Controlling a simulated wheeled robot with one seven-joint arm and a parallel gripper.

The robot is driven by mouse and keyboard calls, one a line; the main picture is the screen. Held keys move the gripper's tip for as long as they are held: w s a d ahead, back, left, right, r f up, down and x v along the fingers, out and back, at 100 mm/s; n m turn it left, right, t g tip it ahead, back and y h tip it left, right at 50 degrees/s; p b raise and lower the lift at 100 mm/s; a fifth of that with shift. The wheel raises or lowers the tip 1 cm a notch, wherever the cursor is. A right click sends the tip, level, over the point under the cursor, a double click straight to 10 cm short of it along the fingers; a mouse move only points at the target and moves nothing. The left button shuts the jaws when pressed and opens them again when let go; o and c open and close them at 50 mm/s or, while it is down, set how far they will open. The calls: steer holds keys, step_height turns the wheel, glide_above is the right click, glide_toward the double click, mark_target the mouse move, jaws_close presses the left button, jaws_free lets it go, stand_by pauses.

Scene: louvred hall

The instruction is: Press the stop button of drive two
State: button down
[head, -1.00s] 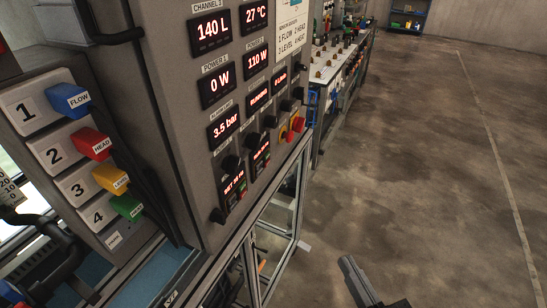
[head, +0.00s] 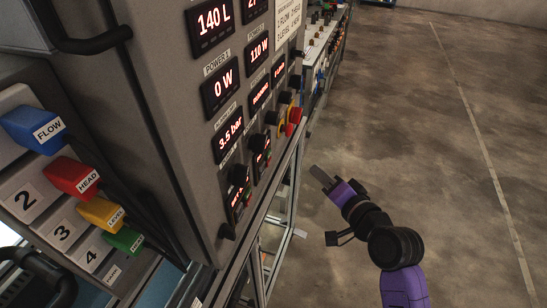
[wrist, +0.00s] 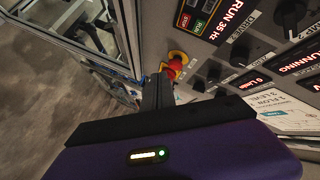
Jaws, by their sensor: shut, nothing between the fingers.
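In the wrist view, the drive two unit (wrist: 222,14) sits on the panel near the top, with a lit "RUN 35 Hz" display. A small red stop button (wrist: 184,20) is at its end, beside a green button (wrist: 200,26). In the head view, the drive two unit (head: 262,155) is small and seen steeply from the side; its buttons are hard to make out. My gripper (head: 322,177) is shut and empty, apart from the panel, to its right in the head view. Its fingers also show in the wrist view (wrist: 158,90).
A red mushroom button (head: 294,115) on a yellow base sits near the panel's edge; it also appears just beyond my fingertips in the wrist view (wrist: 174,66). Black knobs (head: 238,173) stick out of the panel. Floor (head: 400,120) to the right is clear.

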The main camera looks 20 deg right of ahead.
mark_target(269, 162)
steer(key=shift+s+a+f, duration=0.1)
steer(key=shift+f, duration=0.2)
steer(key=shift+a, duration=0.1)
steer(key=w+a+p, duration=0.2)
steer(key=w+a, duration=0.3)
steer(key=a, duration=0.2)
stand_by(0.4)
steer(key=shift+w+a, duration=0.1)
steer(key=shift+w, duration=0.05)
stand_by(1.8)
steer(key=shift+w+a, duration=0.2)
steer(key=shift+a, duration=0.05)
